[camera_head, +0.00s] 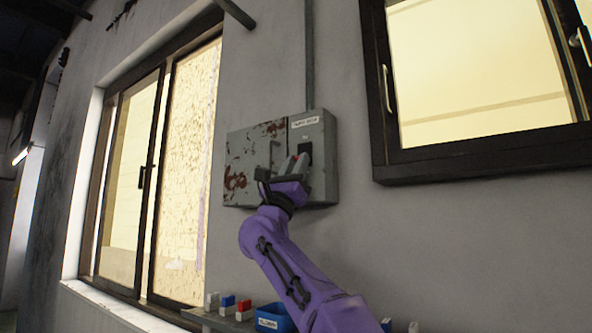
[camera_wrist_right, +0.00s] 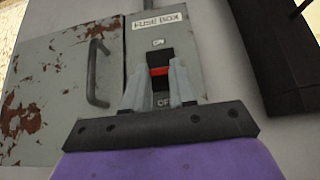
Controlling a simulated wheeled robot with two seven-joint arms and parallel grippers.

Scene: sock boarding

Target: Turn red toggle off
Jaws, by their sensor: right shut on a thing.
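The grey fuse box (camera_head: 250,140) with rust patches is fixed to the wall, labelled "FUSE BOX". In the right wrist view its face shows a dark switch slot with the red toggle (camera_wrist_right: 158,71) in it, below a small upper label and above an "OFF" label. My right gripper (camera_head: 300,163) is at the box. In the right wrist view its two grey fingers (camera_wrist_right: 159,80) are shut on the red toggle, one on each side. The fingers partly hide the toggle and slot. My left gripper is not in view.
A handle (camera_wrist_right: 97,72) sticks out of the box door left of my right fingers. A dark-framed window (camera_head: 480,80) is to the right and a large window (camera_head: 160,170) to the left. A blue bin (camera_head: 272,318) and small blocks stand on a ledge below.

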